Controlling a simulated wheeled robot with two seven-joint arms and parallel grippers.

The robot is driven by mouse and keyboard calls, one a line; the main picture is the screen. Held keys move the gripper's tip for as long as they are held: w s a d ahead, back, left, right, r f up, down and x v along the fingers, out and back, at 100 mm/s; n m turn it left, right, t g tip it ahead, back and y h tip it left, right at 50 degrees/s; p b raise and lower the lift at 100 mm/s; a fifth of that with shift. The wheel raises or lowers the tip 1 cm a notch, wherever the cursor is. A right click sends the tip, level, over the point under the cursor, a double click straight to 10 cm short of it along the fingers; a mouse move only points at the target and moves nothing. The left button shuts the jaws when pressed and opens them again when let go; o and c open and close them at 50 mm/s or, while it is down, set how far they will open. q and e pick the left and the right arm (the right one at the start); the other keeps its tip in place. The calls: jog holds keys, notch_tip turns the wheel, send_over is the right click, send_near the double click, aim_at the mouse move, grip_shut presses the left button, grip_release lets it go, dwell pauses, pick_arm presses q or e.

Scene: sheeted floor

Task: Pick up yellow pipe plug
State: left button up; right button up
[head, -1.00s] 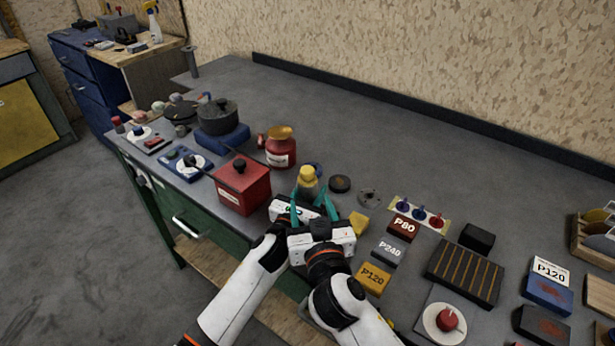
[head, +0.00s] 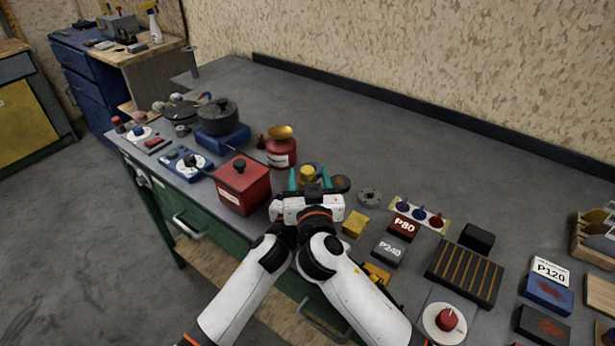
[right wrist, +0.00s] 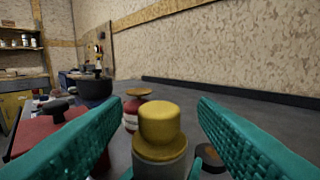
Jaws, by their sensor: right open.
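The yellow pipe plug (head: 307,173) has a round knob on a wider yellow collar. In the right wrist view the plug (right wrist: 160,125) sits upright on top of a pale grey cylinder (right wrist: 159,168). My right gripper (head: 310,182) is open, with one teal finger on each side of the plug. In the wrist view there is a visible gap between the plug and each finger of the gripper (right wrist: 169,108).
A red box (head: 243,187) with a black knob stands left of the grippers. A red jar (head: 281,150) stands behind them. A dark round disc (head: 341,183) lies close to the right finger. Sanding blocks and a yellow block (head: 355,223) lie to the right. The back of the bench is clear.

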aim_at(307, 169)
jog(key=shift+w+a, duration=0.15)
jog(key=shift+w, duration=1.15)
grip_shut()
jog(key=shift+r, duration=0.1)
notch_tip(307, 169, up, 10)
jog(key=shift+f, duration=0.1)
pick_arm(q)
jog(key=o, duration=1.2)
jog(key=shift+o, duration=0.3)
